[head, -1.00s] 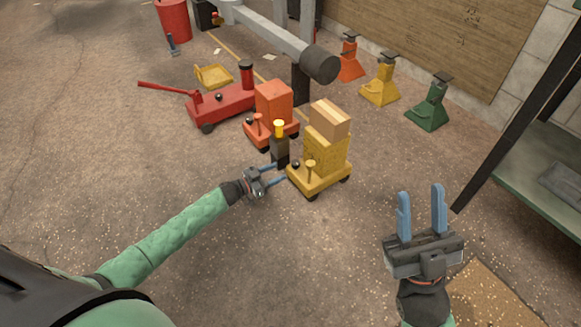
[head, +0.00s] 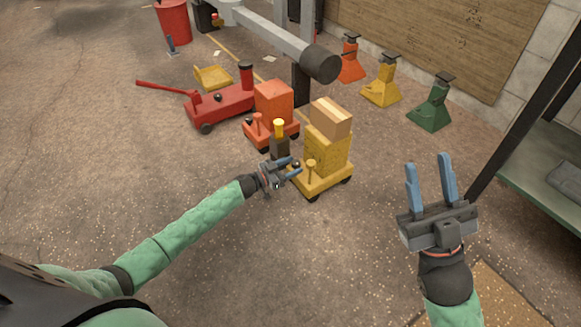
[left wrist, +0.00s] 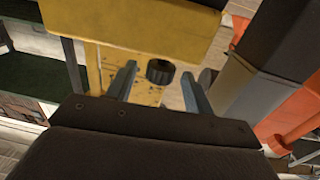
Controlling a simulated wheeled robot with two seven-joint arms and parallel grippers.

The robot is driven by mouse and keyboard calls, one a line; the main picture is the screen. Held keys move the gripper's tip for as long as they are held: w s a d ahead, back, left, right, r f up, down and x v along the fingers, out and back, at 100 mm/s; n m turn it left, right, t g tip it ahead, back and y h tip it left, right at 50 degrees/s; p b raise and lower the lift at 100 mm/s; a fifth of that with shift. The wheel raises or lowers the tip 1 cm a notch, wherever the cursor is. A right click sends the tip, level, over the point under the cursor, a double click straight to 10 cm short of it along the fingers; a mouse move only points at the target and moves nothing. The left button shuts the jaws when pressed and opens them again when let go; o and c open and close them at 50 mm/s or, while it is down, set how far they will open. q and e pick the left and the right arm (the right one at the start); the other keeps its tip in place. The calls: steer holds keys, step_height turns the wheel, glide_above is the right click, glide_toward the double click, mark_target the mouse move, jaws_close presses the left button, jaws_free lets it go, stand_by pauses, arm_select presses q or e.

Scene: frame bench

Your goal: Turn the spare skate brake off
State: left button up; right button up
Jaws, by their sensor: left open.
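A yellow wheeled skate (head: 322,184) carries a yellow block (head: 325,150) and a cardboard box (head: 331,118). It has a small yellow post (head: 311,167) and a dark round knob on its near left side. The knob (left wrist: 160,71) shows clearly in the left wrist view, between and beyond my fingertips. My left gripper (head: 294,166) is open at the knob, with nothing gripped; contact cannot be told. My right gripper (head: 428,162) is open and empty over bare floor at right. Which skate is the spare one is not marked.
A red floor jack (head: 222,106) is further left. Jack stands (head: 430,110) line the wall. A green bench (head: 545,170) stands at right. The front floor is clear.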

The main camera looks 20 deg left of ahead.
arm_select(q)
steer(key=c, duration=1)
